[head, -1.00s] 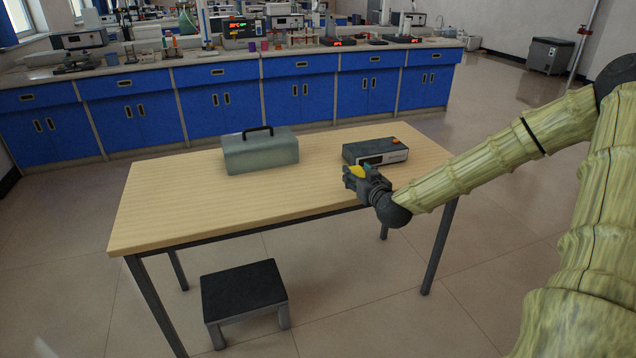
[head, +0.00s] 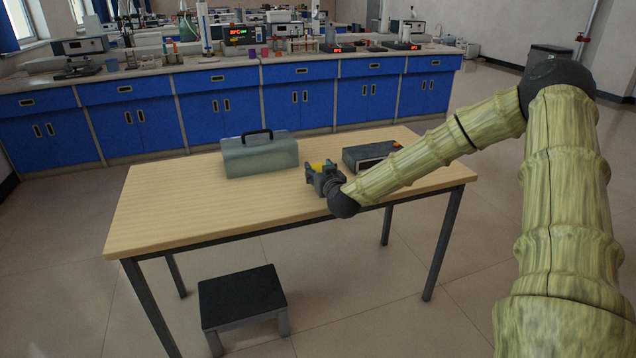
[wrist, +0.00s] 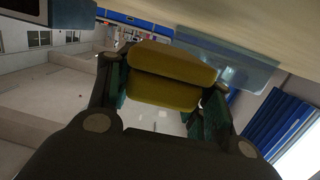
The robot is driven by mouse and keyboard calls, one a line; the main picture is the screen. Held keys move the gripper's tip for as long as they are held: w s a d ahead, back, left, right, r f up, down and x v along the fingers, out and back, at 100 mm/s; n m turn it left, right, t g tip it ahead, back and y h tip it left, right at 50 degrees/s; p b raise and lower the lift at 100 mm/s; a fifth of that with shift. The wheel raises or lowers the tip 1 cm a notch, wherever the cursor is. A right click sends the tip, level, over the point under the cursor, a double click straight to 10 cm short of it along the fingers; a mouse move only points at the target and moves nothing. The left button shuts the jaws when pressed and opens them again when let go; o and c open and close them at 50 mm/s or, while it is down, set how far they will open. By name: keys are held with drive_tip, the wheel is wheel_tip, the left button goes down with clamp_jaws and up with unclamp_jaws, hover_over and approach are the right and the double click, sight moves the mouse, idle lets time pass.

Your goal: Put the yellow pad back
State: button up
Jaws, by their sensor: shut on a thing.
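My gripper (head: 322,178) is over the front part of the wooden table, between the grey toolbox and the dark instrument box. It is shut on the yellow pad (head: 316,165), which shows only partly in the head view. In the wrist view the pad (wrist: 172,62) is a rounded yellow block between the two fingers of my gripper (wrist: 167,95). The head view does not clearly show how high the pad is above the table.
A grey toolbox (head: 260,158) with a black handle stands left of my gripper. A dark instrument box (head: 366,155) stands to the right. The left part of the table (head: 170,205) is bare. A black-topped stool (head: 242,295) stands in front, and blue cabinets (head: 225,110) line the back.

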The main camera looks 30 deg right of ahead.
drive_tip(key=shift+w+a+f, duration=0.15)
drive_tip(key=shift+w, duration=0.05)
drive_tip(key=shift+f+b, duration=0.4)
drive_tip(key=shift+f, duration=1.25)
drive_tip(key=shift+f, duration=0.1)
drive_tip(key=o, duration=1.1)
